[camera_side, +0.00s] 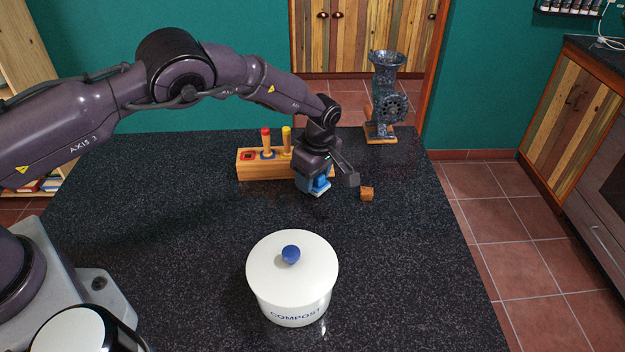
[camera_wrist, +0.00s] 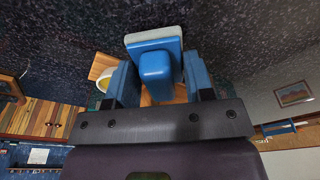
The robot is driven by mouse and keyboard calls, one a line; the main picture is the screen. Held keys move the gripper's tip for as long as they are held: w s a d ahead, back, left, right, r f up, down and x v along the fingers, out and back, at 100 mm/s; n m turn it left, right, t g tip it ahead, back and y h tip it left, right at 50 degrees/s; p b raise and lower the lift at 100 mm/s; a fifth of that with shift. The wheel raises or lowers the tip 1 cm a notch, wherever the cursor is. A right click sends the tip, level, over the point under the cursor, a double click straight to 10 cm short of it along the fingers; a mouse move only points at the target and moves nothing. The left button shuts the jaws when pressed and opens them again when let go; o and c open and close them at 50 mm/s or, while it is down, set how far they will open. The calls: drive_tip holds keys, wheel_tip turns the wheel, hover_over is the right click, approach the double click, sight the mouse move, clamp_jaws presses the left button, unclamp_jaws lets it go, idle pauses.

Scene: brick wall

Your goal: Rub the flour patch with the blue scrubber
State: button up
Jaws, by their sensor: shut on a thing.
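My gripper (camera_side: 314,183) is at the far part of the dark counter, just in front of the wooden peg holder. It is shut on the blue scrubber (camera_side: 320,187), which has a pale pad underneath. In the wrist view the scrubber (camera_wrist: 157,63) sits between the two blue fingers of my gripper (camera_wrist: 160,80), held by its raised blue handle. The pad is low over the counter; I cannot tell whether it touches. I cannot make out a flour patch in either view; the arm and scrubber may hide it.
The wooden peg holder (camera_side: 252,170) has red- and yellow-topped handles. A dark grinder (camera_side: 386,100) stands at the back right. A white compost pot (camera_side: 291,280) stands in front. The counter left of the pot is clear.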

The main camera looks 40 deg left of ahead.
drive_tip(key=shift+r, duration=2.3)
drive_tip(key=shift+r, duration=1.5)
